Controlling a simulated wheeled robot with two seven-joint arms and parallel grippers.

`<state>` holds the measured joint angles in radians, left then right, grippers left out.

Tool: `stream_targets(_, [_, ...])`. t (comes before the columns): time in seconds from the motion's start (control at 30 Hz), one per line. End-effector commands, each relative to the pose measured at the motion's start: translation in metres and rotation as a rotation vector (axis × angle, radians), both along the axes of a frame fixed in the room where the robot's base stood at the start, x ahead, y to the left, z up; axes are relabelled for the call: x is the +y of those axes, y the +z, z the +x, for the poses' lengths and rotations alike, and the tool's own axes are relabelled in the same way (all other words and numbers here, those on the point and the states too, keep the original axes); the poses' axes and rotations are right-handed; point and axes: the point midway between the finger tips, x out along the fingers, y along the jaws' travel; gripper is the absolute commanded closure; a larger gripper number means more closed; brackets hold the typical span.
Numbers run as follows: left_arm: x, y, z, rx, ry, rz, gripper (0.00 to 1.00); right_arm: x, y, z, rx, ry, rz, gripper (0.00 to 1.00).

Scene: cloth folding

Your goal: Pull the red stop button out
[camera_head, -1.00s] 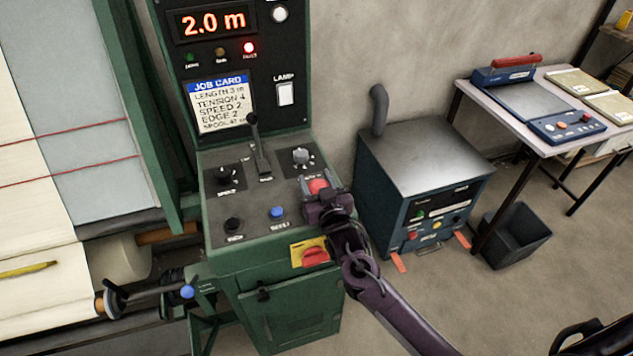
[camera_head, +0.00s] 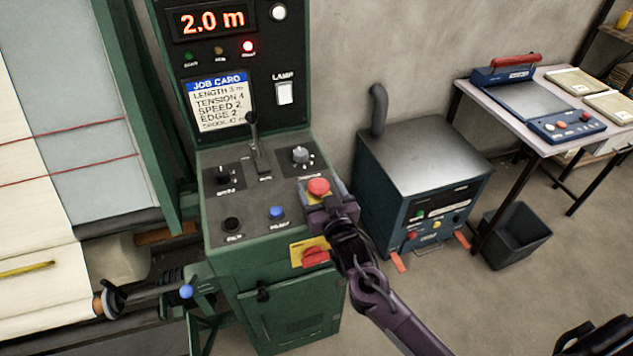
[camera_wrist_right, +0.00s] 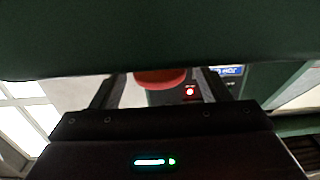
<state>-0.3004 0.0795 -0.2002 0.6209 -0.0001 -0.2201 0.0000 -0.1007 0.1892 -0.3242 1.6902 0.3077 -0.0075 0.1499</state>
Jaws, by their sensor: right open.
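The red stop button (camera_head: 318,187) sits at the right edge of the green console's sloping panel (camera_head: 262,225). My right gripper (camera_head: 323,203) is just in front of it, low over the panel edge. In the right wrist view the red button (camera_wrist_right: 160,79) shows between my two open fingers (camera_wrist_right: 157,92), beyond them, and its upper part is cut off by a dark green surface. I cannot tell whether the fingers touch it.
A black lever (camera_head: 257,150), knobs and a blue button (camera_head: 277,212) stand on the panel near the red button. A red rotary switch (camera_head: 315,257) on a yellow plate is below my gripper. A blue cabinet (camera_head: 415,190) stands close at right.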

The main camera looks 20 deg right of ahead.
Motion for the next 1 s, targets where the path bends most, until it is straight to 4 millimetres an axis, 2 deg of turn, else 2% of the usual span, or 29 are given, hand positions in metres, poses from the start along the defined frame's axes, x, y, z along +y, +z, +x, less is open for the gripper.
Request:
stream_targets(0.1, [0.000, -0.008, 0.000, 0.000, 0.000, 0.000, 0.64, -0.001, -0.003, -0.022, 0.000, 0.001, 0.001, 0.31])
stream_targets(0.3, [0.000, -0.013, 0.000, 0.000, 0.000, 0.000, 0.64, -0.002, -0.001, -0.042, -0.002, -0.001, 0.000, 0.31])
stream_targets(1.0, [0.000, -0.013, 0.003, -0.004, 0.000, 0.000, 0.64, -0.001, 0.000, -0.045, -0.002, 0.000, 0.001, 0.31])
